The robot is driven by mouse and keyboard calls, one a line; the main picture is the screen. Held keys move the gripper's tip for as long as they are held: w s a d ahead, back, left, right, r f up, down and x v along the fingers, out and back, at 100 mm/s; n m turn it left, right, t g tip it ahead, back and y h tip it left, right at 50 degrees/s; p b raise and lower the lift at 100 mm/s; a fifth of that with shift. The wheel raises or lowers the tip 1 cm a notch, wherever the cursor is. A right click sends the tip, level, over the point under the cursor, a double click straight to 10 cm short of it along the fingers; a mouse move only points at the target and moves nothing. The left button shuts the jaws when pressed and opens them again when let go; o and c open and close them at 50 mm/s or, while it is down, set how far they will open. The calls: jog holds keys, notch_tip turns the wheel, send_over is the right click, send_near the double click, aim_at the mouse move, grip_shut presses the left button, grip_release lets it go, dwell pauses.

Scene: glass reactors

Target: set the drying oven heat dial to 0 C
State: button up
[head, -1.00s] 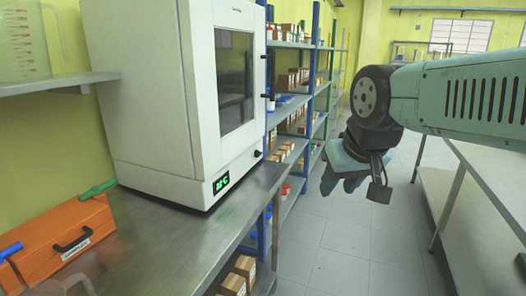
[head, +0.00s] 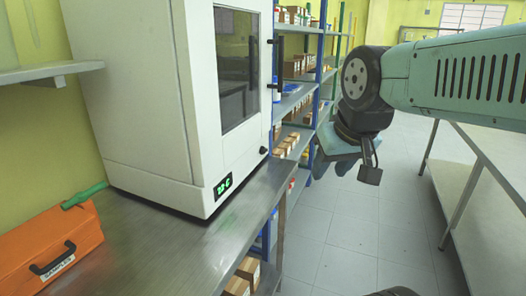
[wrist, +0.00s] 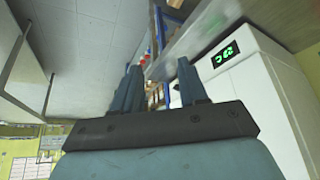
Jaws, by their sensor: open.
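The white drying oven (head: 140,90) stands on a metal bench, its front with a dark window facing right. A green lit display (head: 223,187) is at its lower front; I cannot read the digits surely. A small black knob (head: 262,150), seemingly the heat dial, is at the lower front to the right of the display. My gripper (head: 326,160) is to the right of the oven, over the aisle, apart from it. In the wrist view my gripper (wrist: 160,82) is open and empty, with the oven (wrist: 262,85) and display (wrist: 226,55) upside down at right; the dial does not show there.
An orange case (head: 50,245) with a green-handled tool lies on the bench (head: 165,250) at left. Shelves with boxes (head: 297,65) stand behind the oven. A second table (head: 480,150) is at right. The tiled aisle floor (head: 350,225) is clear.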

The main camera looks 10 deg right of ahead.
jog(key=o, duration=0.3)
jog(key=shift+w+a, duration=0.1)
jog(key=shift+w, duration=0.2)
jog(key=shift+o, duration=0.3)
jog(key=w+a+f+m+g+y, duration=0.1)
jog(key=w+a+f+m, duration=0.1)
jog(key=w, duration=0.3)
jog(key=w+a+f+m+g+y, duration=0.2)
jog(key=w+m, duration=0.1)
jog(key=w, duration=0.2)
jog(key=shift+w+f+m+g+y, duration=0.25)
jog(key=shift+m+g+y, duration=0.05)
jog(key=m+t+y, duration=0.9)
jog(key=m+y, duration=0.2)
jog(key=m, duration=0.9)
send_near(264, 151)
jog(key=x, duration=0.5)
jog(key=w+x, duration=0.1)
jog(key=x, duration=0.2)
jog(key=shift+w+d+f, duration=0.1)
jog(key=shift+w, duration=0.05)
